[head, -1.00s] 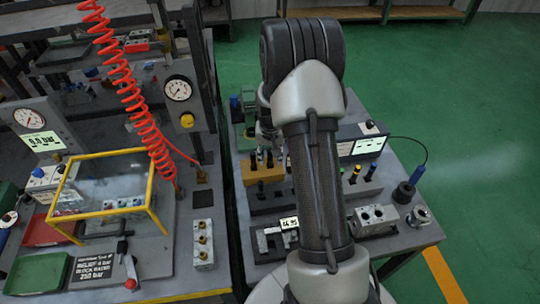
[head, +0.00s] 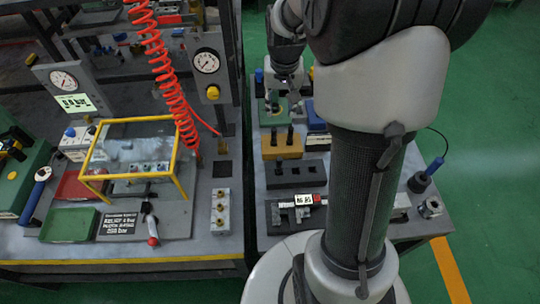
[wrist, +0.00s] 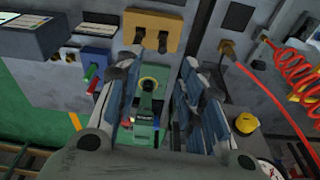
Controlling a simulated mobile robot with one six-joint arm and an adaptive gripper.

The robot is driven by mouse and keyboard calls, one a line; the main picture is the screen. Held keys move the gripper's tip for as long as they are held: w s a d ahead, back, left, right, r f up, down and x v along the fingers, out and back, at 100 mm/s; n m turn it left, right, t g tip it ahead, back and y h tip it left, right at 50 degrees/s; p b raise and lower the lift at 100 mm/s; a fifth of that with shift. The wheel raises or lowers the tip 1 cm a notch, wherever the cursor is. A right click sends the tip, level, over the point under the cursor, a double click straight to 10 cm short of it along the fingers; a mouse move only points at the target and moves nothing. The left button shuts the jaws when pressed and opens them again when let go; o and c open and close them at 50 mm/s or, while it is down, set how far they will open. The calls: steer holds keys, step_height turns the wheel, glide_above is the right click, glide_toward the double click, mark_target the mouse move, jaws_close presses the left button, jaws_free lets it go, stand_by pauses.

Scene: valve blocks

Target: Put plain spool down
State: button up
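The yellow block (head: 283,152) stands on the right-hand bench, with two dark upright spools (head: 290,136) in its top. I cannot tell which of them is the plain one. In the wrist view the yellow block (wrist: 152,22) is at the top, with the two dark spools (wrist: 163,42) projecting from it. My gripper (wrist: 154,82) has its blue-padded fingers spread apart, and I see no spool between them. A green fixture with a yellow ring (wrist: 148,85) shows in the gap, seemingly below the fingers. In the head view my gripper is partly hidden and small.
A dark rack (head: 295,172) and a grey vise-like fixture (head: 295,208) stand nearer on the bench. A blue-handled tool (head: 434,166) is at right. A red coiled hose (head: 170,75) hangs at left. My arm hides the bench's right middle.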

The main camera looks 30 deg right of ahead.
steer(key=s+a+r+n+t, duration=0.2)
steer(key=s+a+r+n, duration=0.1)
steer(key=s+a+r, duration=0.65)
steer(key=s+a+n, duration=0.1)
steer(key=s+a, duration=0.2)
steer(key=s, duration=0.3)
steer(key=s+a+r+n, duration=0.1)
steer(key=s+a+n, duration=0.1)
steer(key=s+a, duration=0.2)
steer(key=s, duration=0.2)
steer(key=shift+s+a+r+t+y, duration=0.25)
steer(key=shift+s+t+y, duration=0.1)
steer(key=shift+t+y, duration=0.05)
